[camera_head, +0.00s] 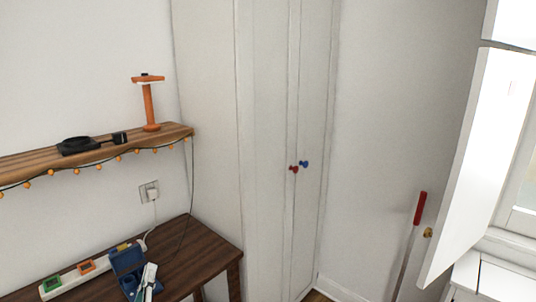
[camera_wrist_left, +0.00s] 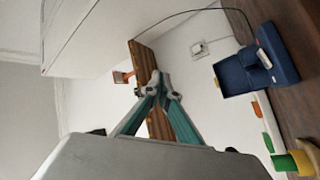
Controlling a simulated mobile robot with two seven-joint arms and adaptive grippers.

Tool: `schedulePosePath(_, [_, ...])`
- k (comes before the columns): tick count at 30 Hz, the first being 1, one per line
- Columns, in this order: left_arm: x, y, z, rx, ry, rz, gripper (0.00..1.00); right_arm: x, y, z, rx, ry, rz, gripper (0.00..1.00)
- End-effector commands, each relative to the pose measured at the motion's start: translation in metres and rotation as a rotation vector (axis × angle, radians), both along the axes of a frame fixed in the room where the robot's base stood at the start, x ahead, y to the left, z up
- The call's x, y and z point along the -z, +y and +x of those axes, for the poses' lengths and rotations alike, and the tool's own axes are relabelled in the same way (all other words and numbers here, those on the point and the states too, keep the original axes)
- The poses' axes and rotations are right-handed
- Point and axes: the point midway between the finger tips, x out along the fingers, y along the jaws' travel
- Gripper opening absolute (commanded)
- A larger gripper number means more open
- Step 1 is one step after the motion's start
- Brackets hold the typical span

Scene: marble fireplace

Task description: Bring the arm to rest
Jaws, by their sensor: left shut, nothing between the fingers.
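My left gripper (camera_wrist_left: 156,84) shows in the left wrist view, with teal fingers that meet at the tips. It is shut and empty, and nothing touches the fingertips. Behind the tips in that view are the wooden shelf (camera_wrist_left: 142,58) and white wall. In the head view a small white and dark piece shows at the bottom, by the blue box (camera_head: 122,258); I cannot tell whether it is part of my gripper. My right gripper is in neither view.
The wooden table (camera_head: 205,256) stands at lower left, below the wall shelf (camera_head: 40,162) with its string of orange lights. An orange stand (camera_head: 150,105) is on the shelf. A tall white cabinet (camera_head: 265,150) is beside the table. A red-handled pole (camera_head: 420,208) leans at right.

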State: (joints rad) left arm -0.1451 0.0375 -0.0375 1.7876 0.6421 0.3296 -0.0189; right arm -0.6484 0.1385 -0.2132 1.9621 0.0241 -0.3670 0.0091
Motion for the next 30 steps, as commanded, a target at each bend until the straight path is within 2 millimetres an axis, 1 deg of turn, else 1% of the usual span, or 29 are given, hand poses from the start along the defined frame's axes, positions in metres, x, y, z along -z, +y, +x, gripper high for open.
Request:
schedulePosePath(1, [0.027, -0.020, -0.015, 0.045, 0.078, 0.095, 0.00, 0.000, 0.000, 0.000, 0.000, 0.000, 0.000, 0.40])
schedulePosePath(2, [0.043, -0.031, -0.023, 0.072, 0.122, 0.153, 0.00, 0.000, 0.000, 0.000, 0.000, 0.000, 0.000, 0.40])
schedulePosePath(3, [0.063, -0.046, -0.036, 0.108, 0.179, 0.228, 0.00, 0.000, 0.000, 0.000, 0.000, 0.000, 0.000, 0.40])
schedulePosePath(5, [0.094, -0.065, -0.056, 0.161, 0.266, 0.338, 0.00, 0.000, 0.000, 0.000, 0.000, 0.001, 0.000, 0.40])
schedulePosePath(6, [0.114, -0.076, -0.071, 0.195, 0.321, 0.409, 0.00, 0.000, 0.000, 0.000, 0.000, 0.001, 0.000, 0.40])
schedulePosePath(7, [0.129, -0.084, -0.084, 0.222, 0.363, 0.461, 0.00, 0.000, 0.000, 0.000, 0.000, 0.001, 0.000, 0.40])
schedulePosePath(8, [0.144, -0.090, -0.097, 0.247, 0.404, 0.513, 0.00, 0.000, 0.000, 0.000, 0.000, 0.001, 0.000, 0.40])
schedulePosePath(9, [0.163, -0.098, -0.114, 0.280, 0.457, 0.581, 0.00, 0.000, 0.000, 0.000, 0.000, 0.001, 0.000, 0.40])
schedulePosePath(11, [0.189, -0.107, -0.141, 0.327, 0.531, 0.676, 0.00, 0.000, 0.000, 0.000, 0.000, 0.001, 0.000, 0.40])
schedulePosePath(12, [0.204, -0.112, -0.158, 0.356, 0.576, 0.735, 0.00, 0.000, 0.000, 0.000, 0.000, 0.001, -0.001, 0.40])
schedulePosePath(15, [0.235, -0.118, -0.196, 0.414, 0.670, 0.858, 0.00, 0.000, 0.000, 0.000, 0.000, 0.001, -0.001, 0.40])
schedulePosePath(18, [0.253, -0.119, -0.223, 0.453, 0.731, 0.943, 0.00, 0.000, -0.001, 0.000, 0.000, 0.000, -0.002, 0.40])
schedulePosePath(21, [0.262, -0.120, -0.237, 0.473, 0.763, 0.987, 0.00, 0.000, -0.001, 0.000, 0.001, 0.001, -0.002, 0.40])
schedulePosePath(24, [0.265, -0.120, -0.241, 0.478, 0.773, 1.001, 0.00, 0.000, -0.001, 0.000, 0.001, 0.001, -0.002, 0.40])
schedulePosePath(30, [0.264, -0.119, -0.240, 0.477, 0.771, 0.999, 0.00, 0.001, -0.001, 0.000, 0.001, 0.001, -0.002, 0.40])
